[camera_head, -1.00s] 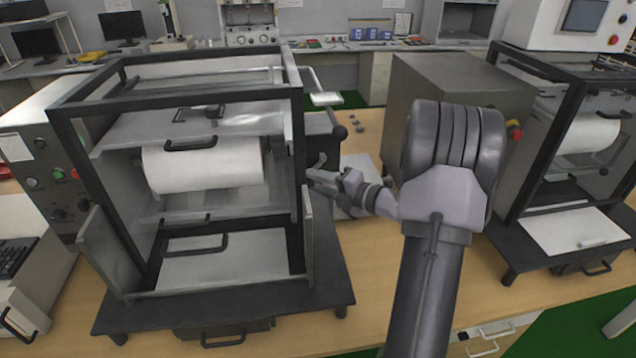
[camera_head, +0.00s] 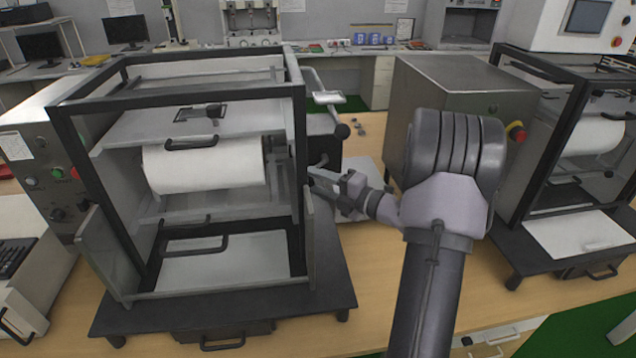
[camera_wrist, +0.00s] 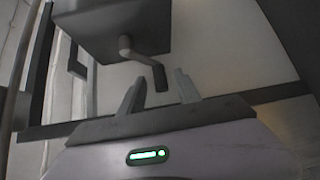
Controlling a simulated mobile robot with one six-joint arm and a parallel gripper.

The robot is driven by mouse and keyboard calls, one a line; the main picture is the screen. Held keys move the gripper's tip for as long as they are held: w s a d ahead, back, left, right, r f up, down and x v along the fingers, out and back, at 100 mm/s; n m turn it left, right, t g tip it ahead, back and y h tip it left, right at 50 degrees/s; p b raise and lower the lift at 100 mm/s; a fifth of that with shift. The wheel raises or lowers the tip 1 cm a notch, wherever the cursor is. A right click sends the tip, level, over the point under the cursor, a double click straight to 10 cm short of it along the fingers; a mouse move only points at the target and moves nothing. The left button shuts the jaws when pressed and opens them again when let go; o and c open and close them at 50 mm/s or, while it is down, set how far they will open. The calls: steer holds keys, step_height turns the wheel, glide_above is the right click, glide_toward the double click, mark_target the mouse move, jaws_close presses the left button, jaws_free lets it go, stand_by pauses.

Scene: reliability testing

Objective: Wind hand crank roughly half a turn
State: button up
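The hand crank (camera_wrist: 126,46) shows in the wrist view as a bent grey arm with a dark handle (camera_wrist: 159,78), below a dark box (camera_wrist: 108,22). My gripper (camera_wrist: 160,82) is open, with one finger on each side of the handle's lower end in the picture. I cannot tell whether the fingers touch it. In the head view my gripper (camera_head: 325,186) is beside the right side of the left machine (camera_head: 298,130), below the dark box (camera_head: 322,150). The crank is hard to make out there.
A grey cabinet (camera_head: 455,80) and a second machine (camera_head: 575,150) stand to the right. Bare wooden tabletop (camera_head: 385,285) lies in front.

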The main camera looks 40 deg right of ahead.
steer(key=p+v, duration=0.3)
steer(key=v, duration=1.4)
steer(key=shift+s, duration=0.2)
steer(key=shift+d, duration=0.1)
